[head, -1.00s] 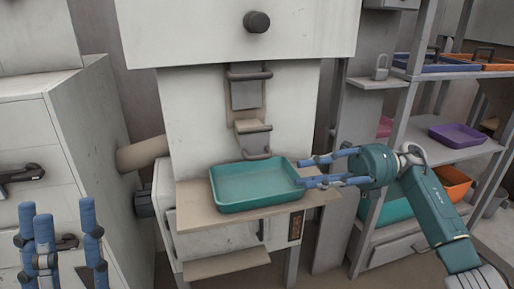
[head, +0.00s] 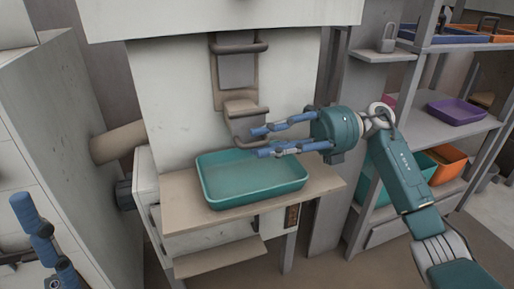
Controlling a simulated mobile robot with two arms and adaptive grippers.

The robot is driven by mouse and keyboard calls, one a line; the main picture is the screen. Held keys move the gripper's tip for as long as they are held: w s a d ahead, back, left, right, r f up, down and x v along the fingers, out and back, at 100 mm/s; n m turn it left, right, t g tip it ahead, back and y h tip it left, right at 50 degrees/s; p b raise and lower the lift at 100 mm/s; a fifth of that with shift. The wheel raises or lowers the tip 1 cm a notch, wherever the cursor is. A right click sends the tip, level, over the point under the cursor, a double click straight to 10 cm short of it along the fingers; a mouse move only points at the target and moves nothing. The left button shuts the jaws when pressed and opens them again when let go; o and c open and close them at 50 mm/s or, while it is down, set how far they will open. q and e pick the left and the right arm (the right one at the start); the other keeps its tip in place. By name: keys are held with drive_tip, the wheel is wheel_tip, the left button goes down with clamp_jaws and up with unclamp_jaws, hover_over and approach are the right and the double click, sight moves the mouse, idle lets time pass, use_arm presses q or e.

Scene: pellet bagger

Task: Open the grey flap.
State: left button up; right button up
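The grey flap (head: 237,71) is a flat grey plate on the front of the pale machine, below a brown bar (head: 238,48). A teal tray (head: 253,194) sits beneath. My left gripper (head: 36,238) is partly cut off at the lower left.
The tray stands on a beige shelf (head: 328,181) of the machine. A pale cabinet (head: 75,125) stands at the left. At the right, a rack holds a purple tray (head: 457,111) and an orange bin (head: 448,165). A padlock (head: 388,38) sits on a small ledge.

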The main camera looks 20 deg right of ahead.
drive_tip(key=shift+a, duration=1)
drive_tip(key=shift+c, duration=0.3)
clamp_jaws()
